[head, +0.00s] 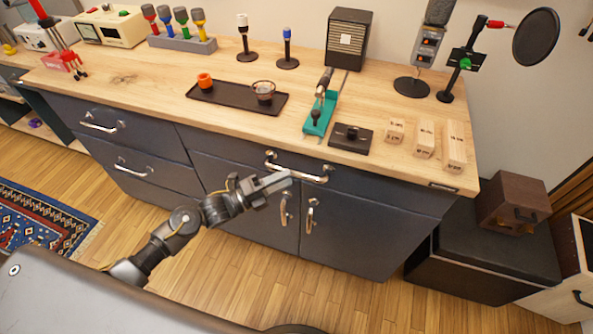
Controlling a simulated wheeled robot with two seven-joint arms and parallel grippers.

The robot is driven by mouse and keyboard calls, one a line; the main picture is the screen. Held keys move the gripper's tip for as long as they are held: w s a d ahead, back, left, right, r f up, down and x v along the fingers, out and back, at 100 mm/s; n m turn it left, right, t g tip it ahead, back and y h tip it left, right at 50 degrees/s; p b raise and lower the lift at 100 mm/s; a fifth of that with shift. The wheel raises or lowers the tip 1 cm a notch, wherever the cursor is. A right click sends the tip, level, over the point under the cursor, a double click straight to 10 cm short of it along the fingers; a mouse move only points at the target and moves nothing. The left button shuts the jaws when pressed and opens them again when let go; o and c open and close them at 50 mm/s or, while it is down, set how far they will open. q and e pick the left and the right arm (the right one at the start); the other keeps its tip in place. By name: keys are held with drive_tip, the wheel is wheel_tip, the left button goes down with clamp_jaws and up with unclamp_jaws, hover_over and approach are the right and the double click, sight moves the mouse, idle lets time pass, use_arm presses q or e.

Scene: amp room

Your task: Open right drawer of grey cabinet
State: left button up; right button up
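The grey cabinet (140,177) stands under a wooden worktop. Its right drawer (385,193) is a wide front at the top right and looks closed. The drawer's silver bar handle (313,177) runs sideways, partly overlapped in the picture by my gripper. My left gripper (287,180) comes in from the lower left, with its fingertips just below the handle's left half in the picture. I cannot tell whether it touches the handle or whether its fingers are apart. My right gripper is not in view.
Two doors with upright handles (311,216) sit below the drawer. Left drawers have their own handles (100,126). A tray (225,97), a teal stand (321,114) and wooden blocks (456,146) are on the worktop. Dark boxes (490,258) stand at right. Wooden floor is clear in front.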

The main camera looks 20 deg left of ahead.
sight(296, 174)
use_arm(q)
drive_tip(key=x, duration=0.4)
drive_tip(key=shift+r+p, duration=0.1)
drive_tip(key=shift+p, duration=0.2)
drive_tip(key=shift+w+d, duration=0.2)
drive_tip(key=shift+d, duration=0.05)
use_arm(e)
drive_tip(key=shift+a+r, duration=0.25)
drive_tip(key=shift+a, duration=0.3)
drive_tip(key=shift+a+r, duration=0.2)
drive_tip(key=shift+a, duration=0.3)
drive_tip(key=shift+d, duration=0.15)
use_arm(q)
clamp_jaws()
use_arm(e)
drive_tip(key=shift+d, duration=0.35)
